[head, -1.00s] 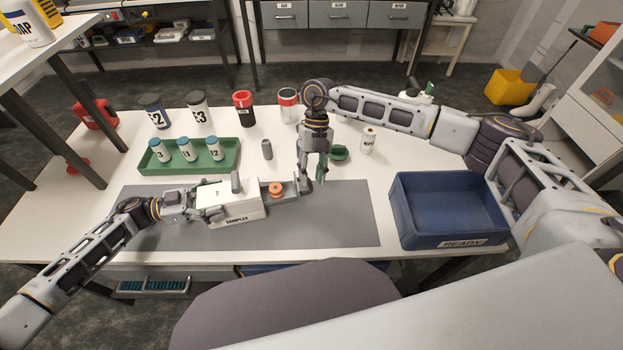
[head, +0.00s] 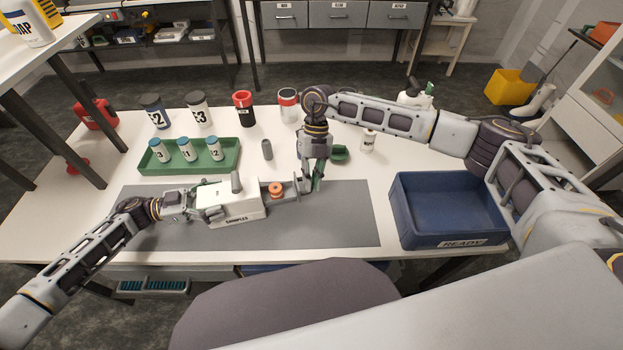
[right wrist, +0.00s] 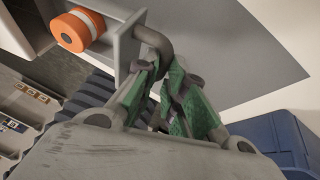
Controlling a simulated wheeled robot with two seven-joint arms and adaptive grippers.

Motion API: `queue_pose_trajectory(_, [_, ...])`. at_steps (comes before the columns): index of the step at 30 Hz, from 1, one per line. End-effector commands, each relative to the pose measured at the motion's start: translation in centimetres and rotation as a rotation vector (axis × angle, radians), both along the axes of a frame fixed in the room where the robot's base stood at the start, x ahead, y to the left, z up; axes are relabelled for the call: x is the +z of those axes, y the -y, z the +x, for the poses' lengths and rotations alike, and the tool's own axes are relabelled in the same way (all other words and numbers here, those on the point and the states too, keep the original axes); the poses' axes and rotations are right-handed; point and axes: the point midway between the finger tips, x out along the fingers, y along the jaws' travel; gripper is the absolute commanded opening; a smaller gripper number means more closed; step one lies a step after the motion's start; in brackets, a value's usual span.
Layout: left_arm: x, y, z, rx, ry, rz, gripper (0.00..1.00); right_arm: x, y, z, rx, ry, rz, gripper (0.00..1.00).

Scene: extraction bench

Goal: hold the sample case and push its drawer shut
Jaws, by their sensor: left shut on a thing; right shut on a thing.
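The white sample case (head: 238,211) stands on the grey mat, with a grey upright post on top. Its drawer (head: 286,200) is out to the right and holds an orange round piece (head: 276,188). My left gripper (head: 207,210) is shut on the case's left end. My right gripper (head: 314,184) points down at the drawer's right end. In the right wrist view, its green-padded fingers (right wrist: 172,97) are shut on the dark curved handle (right wrist: 156,42) of the drawer's front plate (right wrist: 124,48). The orange piece (right wrist: 78,29) shows behind that plate.
A blue bin (head: 448,238) marked READY stands to the right. A green tray (head: 230,163) with several vials is behind the case. A small grey cylinder (head: 267,149), a green dish (head: 340,153) and a white bottle (head: 369,140) stand behind the mat (head: 345,222).

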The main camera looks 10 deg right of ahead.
Motion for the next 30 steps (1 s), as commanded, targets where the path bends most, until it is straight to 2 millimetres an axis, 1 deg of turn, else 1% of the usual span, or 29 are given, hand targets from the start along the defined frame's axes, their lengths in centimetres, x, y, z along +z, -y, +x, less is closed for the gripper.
queue_pose_trajectory(5, [-0.1,0.1,-0.1,-0.001,-0.001,0.001,0.36,0.1,-0.2,0.0,0.001,0.001,0.002,0.0])
queue_pose_trajectory(10, [-0.1,0.1,-0.1,-0.001,-0.001,0.001,0.36,0.1,-1.1,0.0,0.003,0.002,0.003,0.0])
queue_pose_trajectory(30, [-0.1,0.1,-0.1,-0.002,-0.001,0.0,0.36,0.1,-8.7,0.0,0.003,0.002,0.003,0.0])
